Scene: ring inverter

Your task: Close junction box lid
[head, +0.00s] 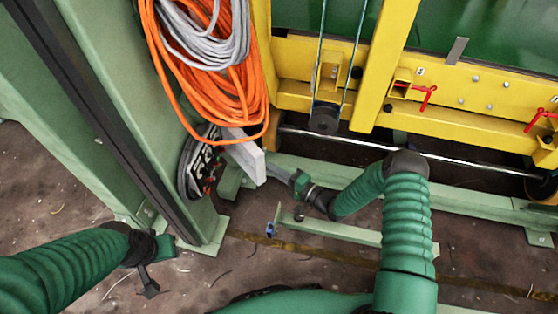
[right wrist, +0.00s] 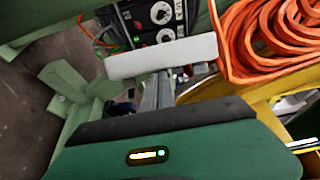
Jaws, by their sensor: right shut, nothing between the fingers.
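The junction box (head: 204,160) is mounted low on the green post, and its dark face with dials and labels is uncovered. In the right wrist view its dials and switches (right wrist: 155,18) show at the top. The pale grey lid (head: 246,158) stands open, out from the box's right side; in the right wrist view the lid (right wrist: 162,57) is seen nearly edge-on. My right gripper (head: 298,182) is shut and empty, its fingers (right wrist: 156,90) pointing at the lid. I cannot tell if they touch it. My left gripper (head: 148,284) is low at the left, away from the box.
Orange cable coils (head: 215,70) and a grey coil hang just above the box. The green post (head: 150,120) stands left of it. A yellow machine frame (head: 455,85) with red handles fills the upper right. A low green rail (head: 345,232) lies below my right arm.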

